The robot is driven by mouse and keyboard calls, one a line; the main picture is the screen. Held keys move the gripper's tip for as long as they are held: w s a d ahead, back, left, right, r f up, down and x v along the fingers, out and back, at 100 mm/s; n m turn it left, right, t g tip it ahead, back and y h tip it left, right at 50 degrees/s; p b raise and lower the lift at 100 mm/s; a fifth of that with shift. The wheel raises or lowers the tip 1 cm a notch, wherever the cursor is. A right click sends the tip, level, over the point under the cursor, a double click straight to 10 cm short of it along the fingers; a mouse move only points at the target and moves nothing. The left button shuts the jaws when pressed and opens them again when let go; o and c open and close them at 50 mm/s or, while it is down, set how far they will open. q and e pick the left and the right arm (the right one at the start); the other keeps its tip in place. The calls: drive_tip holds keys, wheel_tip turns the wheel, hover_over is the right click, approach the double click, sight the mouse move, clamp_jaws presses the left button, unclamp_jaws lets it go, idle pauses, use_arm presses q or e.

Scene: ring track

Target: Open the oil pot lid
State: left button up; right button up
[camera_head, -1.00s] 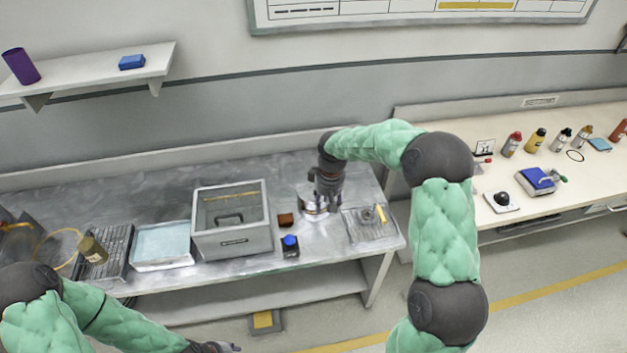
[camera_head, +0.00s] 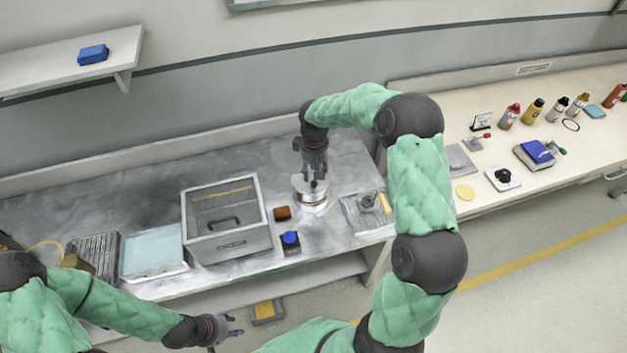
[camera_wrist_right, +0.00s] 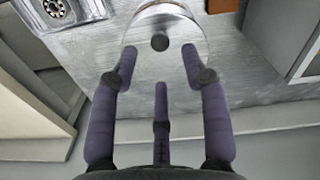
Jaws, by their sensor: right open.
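The silver oil pot (camera_head: 311,198) stands on the metal bench, right of the grey box. In the right wrist view its round, glass-like lid (camera_wrist_right: 178,18) has a dark knob (camera_wrist_right: 159,41) in the middle. The lid appears to be on the pot. My right gripper (camera_head: 317,184) points down over the pot. In the wrist view its open fingers (camera_wrist_right: 159,62) spread around the near side of the lid, with the knob between the two front fingertips and not gripped. My left gripper (camera_head: 235,327) is low in front of the bench, its fingers apart and empty.
A side table (camera_head: 465,205) holds bottles further right.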

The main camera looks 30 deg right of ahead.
sight(314, 182)
wheel_tip(314, 182, down, 5)
drive_tip(key=shift+b, duration=0.3)
clamp_jaws()
